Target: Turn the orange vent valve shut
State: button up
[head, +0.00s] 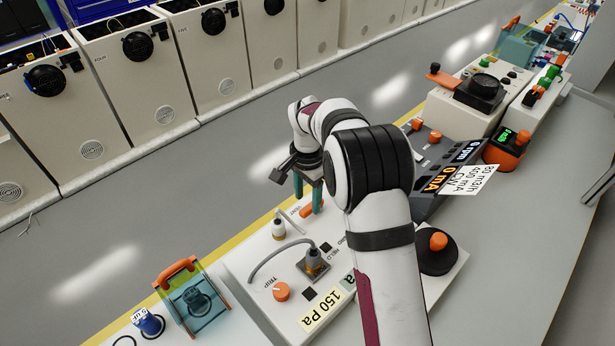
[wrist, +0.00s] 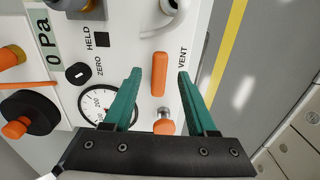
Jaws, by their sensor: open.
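The orange vent valve handle (wrist: 158,76) is a short bar beside the word VENT on the light panel. In the wrist view it stands along the same direction as my fingers, with a finger to each side. My gripper (wrist: 159,73) is open, with green fingers. Gaps show between the handle and both fingers, and nothing is held. Whether the fingertips are down at handle height I cannot tell. In the head view my gripper (head: 307,192) points down over the panel, and the orange handle (head: 306,211) shows just below it, partly hidden by a finger.
A round gauge (wrist: 107,104) lies beside the left finger, partly hidden. An orange part with a metal fitting (wrist: 164,117) is near the gripper body. A cabled connector (head: 313,262), an orange TRIP knob (head: 281,291) and a black-based orange knob (head: 438,241) stand nearby. Beyond the yellow line is open floor.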

aim_at(308, 207)
notch_tip(308, 207, up, 13)
jog(key=shift+r, duration=0.15)
jog(key=s+d+r+n, duration=0.1)
jog(key=s+d+r, duration=0.15)
jog(key=s, duration=0.45)
jog(key=s+d+r+n, duration=0.1)
jog(key=s+d+r, duration=0.15)
jog(key=s, duration=0.45)
jog(key=s+d+f+y, duration=0.1)
jog(key=s+f, duration=0.2)
jog(key=s, duration=0.7)
jog(key=s+d+f+n, duration=0.1)
jog(key=s+d+f, duration=0.1)
jog(key=s, duration=0.8)
jog(key=shift+s+f+n+y, duration=0.3)
jog(key=shift+f+y, duration=0.1)
jog(key=shift+f, duration=0.35)
jog(key=shift+o, duration=0.3)
jog(key=shift+w, duration=0.1)
